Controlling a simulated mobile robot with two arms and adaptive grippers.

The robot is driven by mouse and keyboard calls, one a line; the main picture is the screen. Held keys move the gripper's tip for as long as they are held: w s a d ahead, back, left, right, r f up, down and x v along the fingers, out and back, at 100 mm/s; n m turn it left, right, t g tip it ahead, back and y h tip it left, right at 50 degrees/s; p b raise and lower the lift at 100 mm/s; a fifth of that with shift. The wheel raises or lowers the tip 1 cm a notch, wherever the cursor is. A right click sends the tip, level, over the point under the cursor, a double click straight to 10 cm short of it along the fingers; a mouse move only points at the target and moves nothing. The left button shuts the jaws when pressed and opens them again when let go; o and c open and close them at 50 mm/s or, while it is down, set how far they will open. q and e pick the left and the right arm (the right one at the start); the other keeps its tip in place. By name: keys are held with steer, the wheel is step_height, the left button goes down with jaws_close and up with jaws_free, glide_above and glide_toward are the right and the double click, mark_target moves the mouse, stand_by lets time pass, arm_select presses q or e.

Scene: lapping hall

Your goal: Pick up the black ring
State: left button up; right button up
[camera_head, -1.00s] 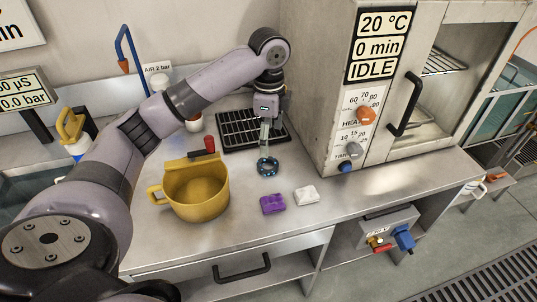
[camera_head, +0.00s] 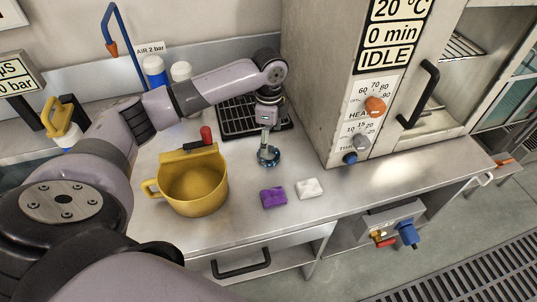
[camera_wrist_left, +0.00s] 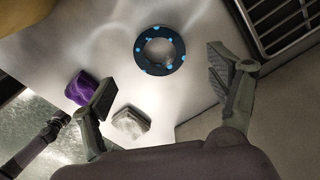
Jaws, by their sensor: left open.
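The black ring (camera_head: 275,161) lies flat on the steel bench, dark with light blue spots. My left gripper (camera_head: 265,153) points down at it, and its fingertips overlap the ring's left part in the head view. In the left wrist view, the ring (camera_wrist_left: 160,70) shows whole, beyond and between the spread fingers of my left gripper (camera_wrist_left: 150,80). The gripper is open and empty. I cannot tell the exact height of the fingertips above the bench. My right gripper is not in view.
A yellow jug (camera_head: 192,192) stands left of the ring. A purple block (camera_head: 273,198) and a white block (camera_head: 310,188) lie in front. A black grid tray (camera_head: 228,125) is behind, and an oven (camera_head: 330,90) stands to the right. The bench near its front right is clear.

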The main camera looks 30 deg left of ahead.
mark_target(269, 158)
arm_select(q)
steer(key=shift+f+p, duration=0.4)
steer(key=shift+f, duration=2.55)
steer(key=shift+s, duration=0.1)
steer(key=shift+c, duration=0.3)
steer(key=c, duration=1.2)
steer(key=shift+c, duration=0.3)
steer(key=shift+r, duration=0.15)
